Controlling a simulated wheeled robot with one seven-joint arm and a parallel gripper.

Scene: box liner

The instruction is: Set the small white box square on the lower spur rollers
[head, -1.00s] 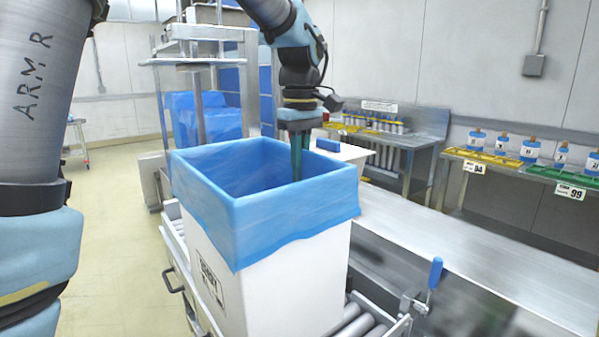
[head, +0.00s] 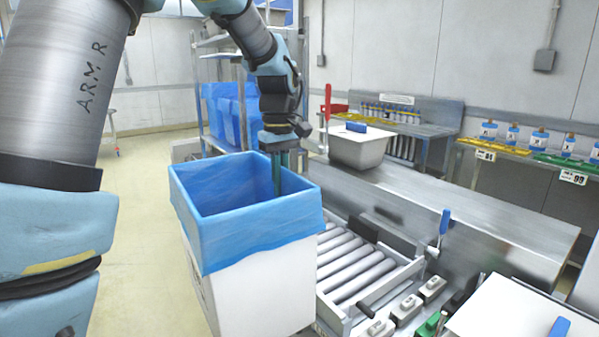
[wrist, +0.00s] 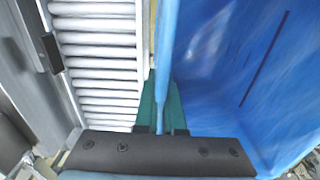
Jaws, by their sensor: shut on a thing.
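The white box (head: 262,295) has an open top and a blue liner (head: 262,240) folded over its rim. It looks roughly upright, left of the visible rollers (head: 355,268); its base is cut off below, so I cannot tell whether it touches anything. My gripper (head: 280,172) points down at its far right wall, with one finger inside. In the wrist view, the teal fingers (wrist: 163,108) are shut on this lined wall, with the liner's inside (wrist: 225,70) to the right and the rollers (wrist: 105,65) to the left.
A steel table (head: 440,205) runs behind the rollers and carries a grey-white tub (head: 358,150). A blue-handled clamp (head: 443,225) stands at the rollers' right end. A white-topped surface (head: 515,315) is at front right.

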